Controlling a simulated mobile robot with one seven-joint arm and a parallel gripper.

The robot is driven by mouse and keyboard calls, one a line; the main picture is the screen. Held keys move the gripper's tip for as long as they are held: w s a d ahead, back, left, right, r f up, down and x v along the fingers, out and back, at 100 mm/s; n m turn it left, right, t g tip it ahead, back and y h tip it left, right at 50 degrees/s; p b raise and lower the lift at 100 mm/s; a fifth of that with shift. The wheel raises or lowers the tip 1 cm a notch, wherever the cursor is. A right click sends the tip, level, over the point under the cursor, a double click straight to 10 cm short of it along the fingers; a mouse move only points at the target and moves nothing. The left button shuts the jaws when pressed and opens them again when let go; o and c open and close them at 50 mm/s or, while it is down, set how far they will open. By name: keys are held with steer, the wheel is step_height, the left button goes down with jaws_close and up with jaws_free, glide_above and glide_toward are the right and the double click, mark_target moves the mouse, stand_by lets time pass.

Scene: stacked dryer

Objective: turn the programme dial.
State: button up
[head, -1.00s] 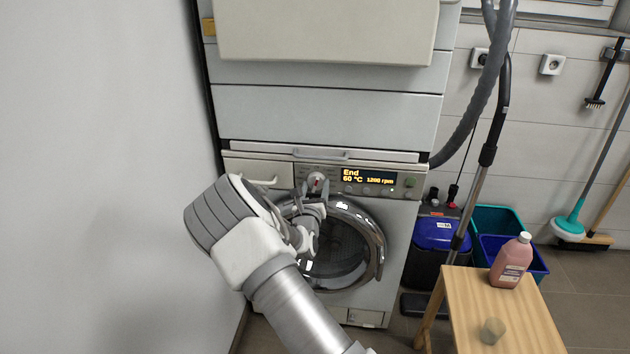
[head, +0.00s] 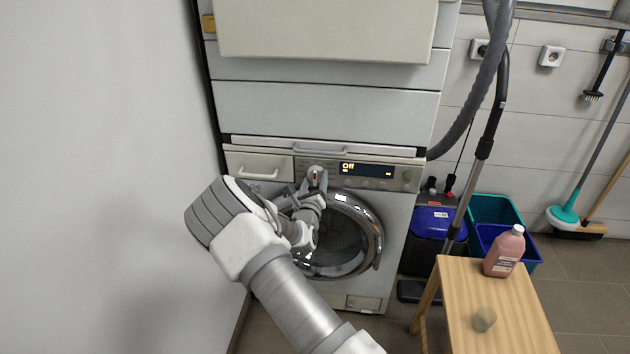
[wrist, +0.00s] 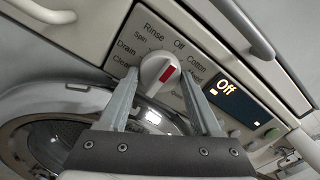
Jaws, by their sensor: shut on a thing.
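The programme dial (wrist: 154,67) is a round white knob with a red mark, on the washer's front panel. In the wrist view its red mark slants up and right, towards the "Off" label. My gripper (wrist: 160,76) is shut on the dial, one finger on each side of it. In the head view, my gripper (head: 317,182) is at the panel and partly hides the dial. The display (head: 366,170) reads "Off", and it also shows in the wrist view (wrist: 236,98).
A detergent drawer (head: 259,167) is left of the dial, and the round door (head: 372,240) is below it. A wooden stool (head: 500,325) with a pink bottle (head: 504,252) stands at right. A wall (head: 100,180) fills the left side.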

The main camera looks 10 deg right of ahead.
steer(key=o, duration=1.4)
steer(key=shift+c, duration=0.2)
steer(key=p+v, duration=0.3)
steer(key=v, duration=1.4)
steer(key=shift+s, duration=0.25)
